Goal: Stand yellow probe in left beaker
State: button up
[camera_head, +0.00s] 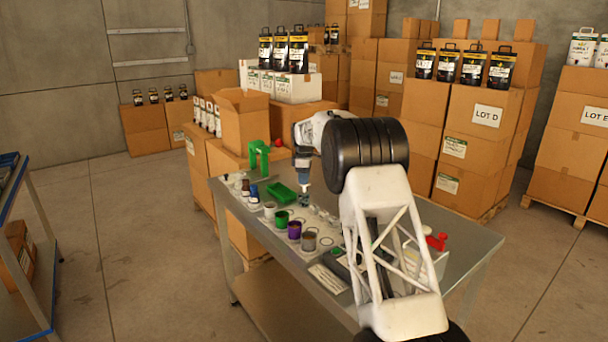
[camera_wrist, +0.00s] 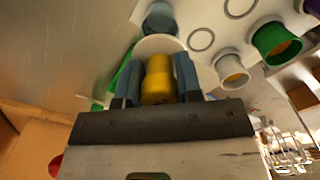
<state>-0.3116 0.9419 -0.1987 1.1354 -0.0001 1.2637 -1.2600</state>
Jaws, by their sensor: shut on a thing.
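My gripper (camera_wrist: 159,72) is shut on the yellow probe (camera_wrist: 158,88), which sits between its two blue-grey fingers in the wrist view. In the head view my gripper (camera_head: 304,176) is over the far part of the table, and the probe cannot be made out there. A row of cups stands in front of it: a pale one (camera_head: 270,209), a green one (camera_head: 281,218), a purple one (camera_head: 294,229) and a grey one (camera_head: 309,240). I cannot tell which is the left beaker. The pale cup (camera_wrist: 232,72) and green cup (camera_wrist: 275,42) show right of the probe in the wrist view.
A green stand (camera_head: 258,158) and a green tray (camera_head: 280,194) are at the table's left. Small dark bottles (camera_head: 253,193) stand near the cups. A red-topped item (camera_head: 437,241) is at the right. Cardboard boxes (camera_head: 243,118) crowd behind the table.

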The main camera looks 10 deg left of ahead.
jog(key=shift+f, duration=1.6)
jog(key=shift+f, duration=0.6)
dwell(1.1)
jog(key=o, duration=0.6)
jog(key=shift+o, duration=0.2)
jog(key=shift+r, duration=0.15)
jog(key=shift+r, duration=5.3)
jog(key=shift+r, duration=0.15)
notch_tip(320, 180, up, 9)
send_over(304, 187)
jog(key=w, duration=0.1)
jog(key=shift+w+a, duration=0.1)
